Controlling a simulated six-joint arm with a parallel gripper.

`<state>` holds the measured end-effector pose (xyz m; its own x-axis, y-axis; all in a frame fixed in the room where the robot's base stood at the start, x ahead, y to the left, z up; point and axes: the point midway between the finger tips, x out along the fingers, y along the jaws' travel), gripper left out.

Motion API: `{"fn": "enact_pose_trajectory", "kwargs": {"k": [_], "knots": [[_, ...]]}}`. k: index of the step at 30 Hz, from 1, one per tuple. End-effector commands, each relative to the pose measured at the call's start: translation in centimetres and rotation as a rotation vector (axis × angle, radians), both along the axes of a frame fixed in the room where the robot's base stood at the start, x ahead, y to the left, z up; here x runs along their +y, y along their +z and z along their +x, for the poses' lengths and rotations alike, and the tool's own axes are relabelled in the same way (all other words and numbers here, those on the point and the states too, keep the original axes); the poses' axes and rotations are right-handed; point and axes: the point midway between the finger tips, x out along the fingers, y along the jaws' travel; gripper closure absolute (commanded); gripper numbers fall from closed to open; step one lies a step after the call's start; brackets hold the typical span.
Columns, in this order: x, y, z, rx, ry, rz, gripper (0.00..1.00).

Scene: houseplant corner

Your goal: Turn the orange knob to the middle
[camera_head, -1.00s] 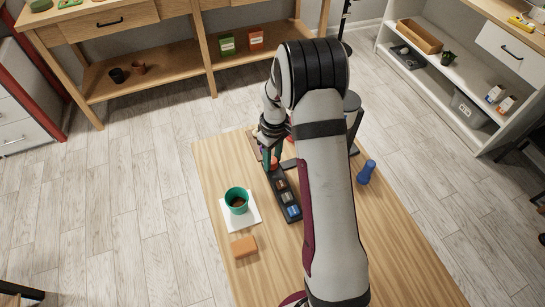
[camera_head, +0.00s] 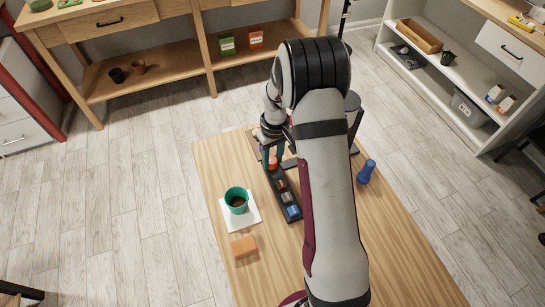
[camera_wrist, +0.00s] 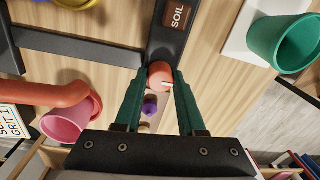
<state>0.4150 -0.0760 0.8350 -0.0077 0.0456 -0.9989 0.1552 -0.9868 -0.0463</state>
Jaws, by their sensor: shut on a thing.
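The orange knob (camera_head: 273,161) stands at the far end of a dark panel (camera_head: 279,183) on the wooden table. In the wrist view the knob (camera_wrist: 159,74) sits between my two green fingers, with a short pale pointer mark on its near right side. My gripper (camera_wrist: 160,80) is shut on the knob, one finger on each side. In the head view my gripper (camera_head: 272,156) comes down over the knob and partly covers it. The panel carries several labelled blocks; a brown one reads SOIL (camera_wrist: 178,15) in the wrist view.
A green pot (camera_head: 236,200) of soil stands on a white square (camera_head: 254,219) left of the panel. An orange block (camera_head: 244,246) lies in front of it. A blue object (camera_head: 366,171) stands to the right. A pink cup (camera_wrist: 68,122) shows in the wrist view.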

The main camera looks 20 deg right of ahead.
Motion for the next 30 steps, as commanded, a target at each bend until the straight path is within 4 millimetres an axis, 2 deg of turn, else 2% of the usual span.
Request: {"fn": "enact_pose_trajectory", "kwargs": {"k": [3,4,8,17,20,23,30], "knots": [[0.1,0.1,0.1,-0.003,0.000,0.000,1.00],[0.1,0.1,0.1,-0.003,0.000,0.000,0.56],[0.0,0.1,0.1,-0.002,0.001,0.000,0.32],[0.0,0.1,0.0,-0.001,0.001,0.000,0.31],[0.0,1.1,0.1,-0.003,0.001,0.000,0.31],[-0.2,3.3,0.2,-0.005,0.002,-0.001,0.31],[-0.5,10.9,0.2,-0.006,0.001,-0.001,0.31]]}}
